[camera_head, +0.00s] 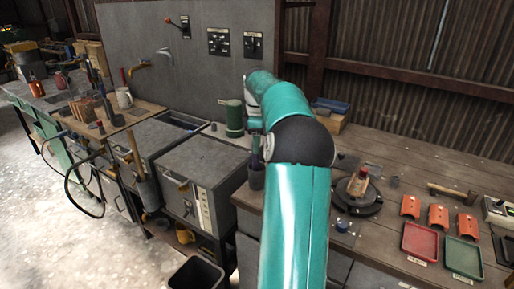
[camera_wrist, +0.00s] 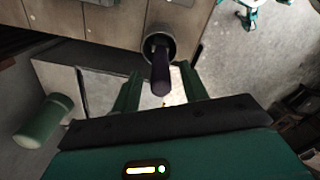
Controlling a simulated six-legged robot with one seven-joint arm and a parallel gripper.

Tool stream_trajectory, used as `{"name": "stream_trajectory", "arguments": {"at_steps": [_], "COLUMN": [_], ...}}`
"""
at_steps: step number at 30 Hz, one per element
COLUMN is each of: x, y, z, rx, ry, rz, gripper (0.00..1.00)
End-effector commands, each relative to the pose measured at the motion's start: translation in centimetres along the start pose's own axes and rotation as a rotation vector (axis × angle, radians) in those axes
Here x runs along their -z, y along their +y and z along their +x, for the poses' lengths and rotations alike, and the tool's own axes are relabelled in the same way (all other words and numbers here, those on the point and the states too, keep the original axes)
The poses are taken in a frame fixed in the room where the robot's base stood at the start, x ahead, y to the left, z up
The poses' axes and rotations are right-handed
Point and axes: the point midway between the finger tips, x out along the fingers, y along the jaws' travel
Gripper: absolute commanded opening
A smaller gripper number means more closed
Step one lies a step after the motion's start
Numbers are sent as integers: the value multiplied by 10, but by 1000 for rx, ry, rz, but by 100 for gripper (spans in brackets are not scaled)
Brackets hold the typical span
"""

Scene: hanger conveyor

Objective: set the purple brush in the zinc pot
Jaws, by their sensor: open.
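The purple brush (camera_wrist: 160,72), dark and rod-shaped in this view, points toward the wrist camera. Its far end is inside the round grey rim of the zinc pot (camera_wrist: 174,35). My gripper (camera_wrist: 160,76) is open, with its two green fingers on either side of the brush and a visible gap at each side. In the head view a dark purple upright shape (camera_head: 257,176) shows beside my arm at the bench edge; my arm hides much around it, and my gripper is not clear there.
A green cylinder (camera_head: 234,118) stands left of my arm and also shows in the wrist view (camera_wrist: 42,122). A grey cabinet (camera_head: 205,165) stands to the left. On the right bench are a dark turntable (camera_head: 358,204), a red tray (camera_head: 420,241) and a green tray (camera_head: 462,256).

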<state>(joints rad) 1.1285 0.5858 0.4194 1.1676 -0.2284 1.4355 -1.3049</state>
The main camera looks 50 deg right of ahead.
Motion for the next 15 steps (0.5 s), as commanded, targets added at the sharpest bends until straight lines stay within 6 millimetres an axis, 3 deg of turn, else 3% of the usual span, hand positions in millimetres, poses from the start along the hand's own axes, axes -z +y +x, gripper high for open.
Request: {"name": "stream_trajectory", "arguments": {"at_steps": [9,15], "x": [-2,-2], "y": [-5,-6], "z": [-72,-103], "rx": [-3,-2], "ry": [0,0], "rz": [-1,-1], "gripper": [44,44]}}
